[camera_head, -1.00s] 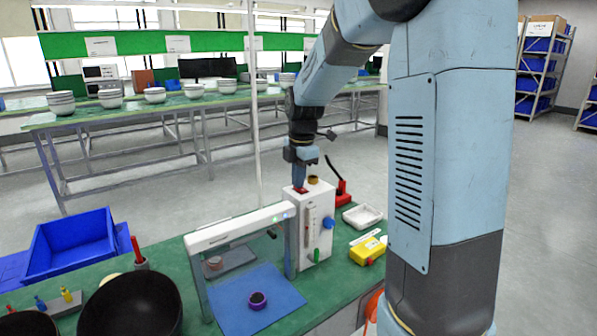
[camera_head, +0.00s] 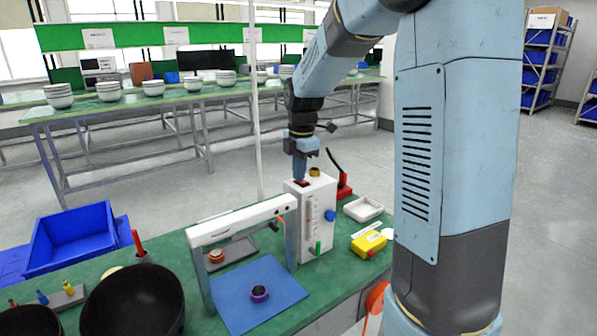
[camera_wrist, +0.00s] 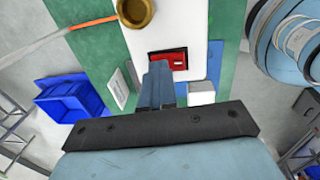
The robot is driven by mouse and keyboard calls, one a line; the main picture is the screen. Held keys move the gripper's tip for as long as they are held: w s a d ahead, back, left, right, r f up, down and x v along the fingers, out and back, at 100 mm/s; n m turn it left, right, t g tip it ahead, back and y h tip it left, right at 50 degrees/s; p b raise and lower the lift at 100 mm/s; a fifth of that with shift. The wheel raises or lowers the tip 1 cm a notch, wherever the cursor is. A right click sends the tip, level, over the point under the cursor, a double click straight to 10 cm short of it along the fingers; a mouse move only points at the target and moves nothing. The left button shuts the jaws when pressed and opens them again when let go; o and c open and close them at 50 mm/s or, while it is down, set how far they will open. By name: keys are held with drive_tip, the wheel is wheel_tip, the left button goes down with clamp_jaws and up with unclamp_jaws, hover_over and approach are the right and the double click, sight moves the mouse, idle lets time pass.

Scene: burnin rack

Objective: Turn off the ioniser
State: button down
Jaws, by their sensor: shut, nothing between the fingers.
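A white box (camera_head: 315,222) stands on the green bench, with a blue knob, a green lever and a brass port. Its red rocker switch (camera_head: 303,183) is in the top face; the wrist view shows it (camera_wrist: 174,57) in a dark frame. A white bar unit on posts (camera_head: 240,220), apparently the ioniser, stands beside the box over a blue mat. No blue or green lights show on the bar. My gripper (camera_head: 300,176) is shut and empty, pointing down at the switch. Its fingertips (camera_wrist: 160,68) overlap the switch's edge; I cannot tell whether they touch.
A blue mat (camera_head: 250,300) holds a small dark ring (camera_head: 259,293). A yellow device (camera_head: 368,243), a white tray (camera_head: 363,209) and a red tool (camera_head: 344,187) lie right of the box. Black bowls (camera_head: 135,303) and a blue crate (camera_head: 72,240) are at the left.

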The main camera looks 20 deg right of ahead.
drive_tip(key=shift+s+d+f, duration=0.25)
drive_tip(key=shift+s, duration=0.05)
drive_tip(key=shift+s+d, duration=0.2)
drive_tip(key=shift+s, duration=0.4)
drive_tip(key=shift+r, duration=0.4)
wheel_tip(320, 180, up, 13)
drive_tip(key=shift+s+d+r, duration=0.2)
drive_tip(key=shift+s, duration=0.2)
drive_tip(key=shift+s, duration=0.15)
